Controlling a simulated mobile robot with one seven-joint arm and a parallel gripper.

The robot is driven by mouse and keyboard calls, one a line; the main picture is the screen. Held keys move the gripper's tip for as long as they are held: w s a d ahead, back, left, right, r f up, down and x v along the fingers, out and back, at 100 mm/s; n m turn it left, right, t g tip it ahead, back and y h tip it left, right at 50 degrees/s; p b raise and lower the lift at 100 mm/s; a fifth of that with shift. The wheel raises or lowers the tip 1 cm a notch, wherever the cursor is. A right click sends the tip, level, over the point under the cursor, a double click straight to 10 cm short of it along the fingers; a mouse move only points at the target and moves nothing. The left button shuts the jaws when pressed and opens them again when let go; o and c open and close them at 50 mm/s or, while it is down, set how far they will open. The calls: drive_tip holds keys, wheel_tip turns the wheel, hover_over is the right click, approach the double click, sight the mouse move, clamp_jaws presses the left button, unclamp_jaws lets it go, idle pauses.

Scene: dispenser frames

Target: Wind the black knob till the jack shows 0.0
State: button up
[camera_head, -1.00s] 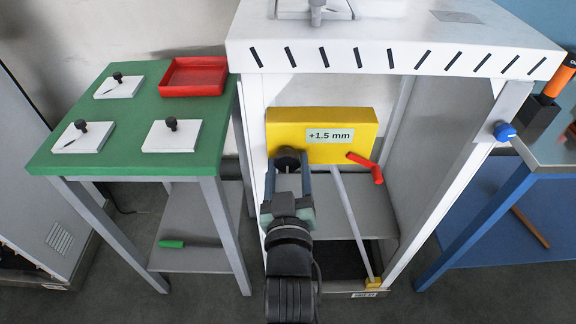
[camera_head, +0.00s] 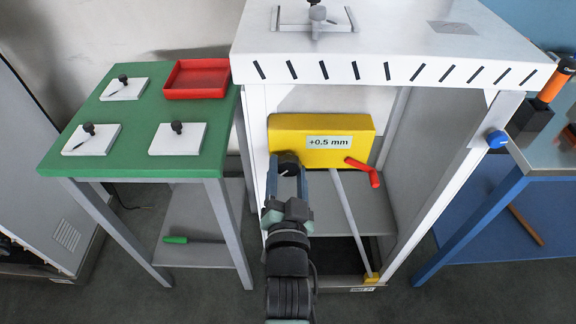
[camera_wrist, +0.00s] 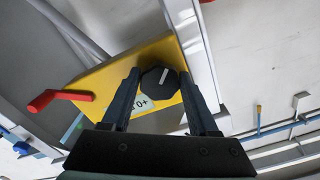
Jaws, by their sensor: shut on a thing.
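The yellow jack (camera_head: 350,152) sits inside the white frame under its top. Its display (camera_head: 329,142) reads +0.5 mm. The black knob (camera_head: 287,160) is on the jack's front at the left. My gripper (camera_head: 288,178) is shut on the knob from the front. In the wrist view the dark knob (camera_wrist: 160,84), with a pale line on its face, sits between the two fingertips of my gripper (camera_wrist: 161,88). The wrist view also shows the yellow jack (camera_wrist: 102,82), with its display partly hidden behind a finger. A red lever (camera_head: 364,170) sticks out at the jack's right.
A green table (camera_head: 120,150) with a red tray (camera_head: 196,78) and several white plates with black knobs stands at the left. The white frame's post (camera_head: 458,190) carries a blue knob (camera_head: 497,139). A blue-legged table (camera_head: 470,230) is at the right.

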drive_tip(key=shift+m+p, duration=0.7)
drive_tip(key=shift+m, duration=0.6)
drive_tip(key=o, duration=1.4)
drive_tip(key=shift+c, duration=0.2)
drive_tip(key=s+b, duration=0.1)
drive_tip(key=s, duration=1.2)
drive_tip(key=shift+b, duration=0.35)
